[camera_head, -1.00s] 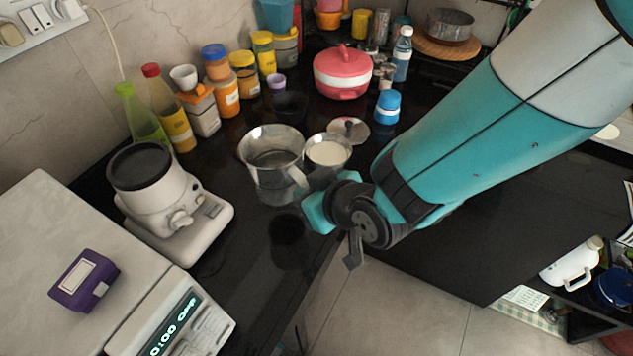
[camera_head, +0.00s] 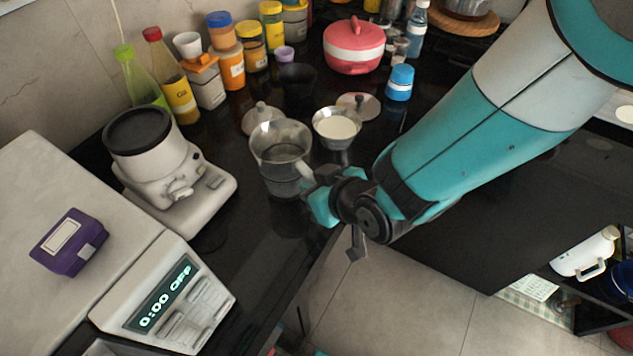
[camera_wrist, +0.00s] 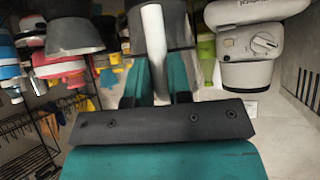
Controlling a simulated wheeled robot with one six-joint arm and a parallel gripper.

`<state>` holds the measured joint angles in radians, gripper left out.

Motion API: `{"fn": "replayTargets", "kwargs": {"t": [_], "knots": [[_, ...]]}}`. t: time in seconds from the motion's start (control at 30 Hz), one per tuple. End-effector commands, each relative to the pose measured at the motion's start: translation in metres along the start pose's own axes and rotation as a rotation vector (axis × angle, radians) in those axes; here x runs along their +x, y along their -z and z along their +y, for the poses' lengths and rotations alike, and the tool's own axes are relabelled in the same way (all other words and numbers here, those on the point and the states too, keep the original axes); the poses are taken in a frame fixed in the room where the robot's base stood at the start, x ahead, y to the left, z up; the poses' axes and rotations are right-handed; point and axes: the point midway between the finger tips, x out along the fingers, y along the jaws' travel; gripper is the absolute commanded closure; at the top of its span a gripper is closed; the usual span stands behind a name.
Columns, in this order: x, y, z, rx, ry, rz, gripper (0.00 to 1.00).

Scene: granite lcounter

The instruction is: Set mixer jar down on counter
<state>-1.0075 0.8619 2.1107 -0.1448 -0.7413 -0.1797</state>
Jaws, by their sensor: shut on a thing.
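The mixer jar (camera_head: 281,152) is a grey, see-through-looking metal jar with a pale handle. It is upright at or just above the dark counter, behind the front edge; I cannot tell whether its base touches. My gripper (camera_head: 316,190) is shut on the jar's handle from the right side. The wrist view shows the pale handle (camera_wrist: 154,42) between my fingers and the jar wall (camera_wrist: 178,24) behind it. The jar's base is blurred with its reflection.
The white mixer base (camera_head: 155,165) stands left of the jar. A steel bowl of white contents (camera_head: 337,128) is close on its right, and a domed lid (camera_head: 262,117) is behind. Bottles and a red casserole (camera_head: 354,46) line the back. The counter in front of the jar is clear.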

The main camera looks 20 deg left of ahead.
Motion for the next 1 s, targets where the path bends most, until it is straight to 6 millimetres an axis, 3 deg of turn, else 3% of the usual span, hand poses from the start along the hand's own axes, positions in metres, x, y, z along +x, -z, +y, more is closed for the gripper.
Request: {"fn": "replayTargets", "kwargs": {"t": [0.87,0.9,1.0], "knots": [[0.0071,-0.0082,0.0001,0.000,0.000,0.003,1.00],[0.0065,-0.0074,0.0001,0.000,0.000,0.003,0.75],[0.0063,-0.0076,0.0000,0.000,0.000,0.002,0.52]]}}
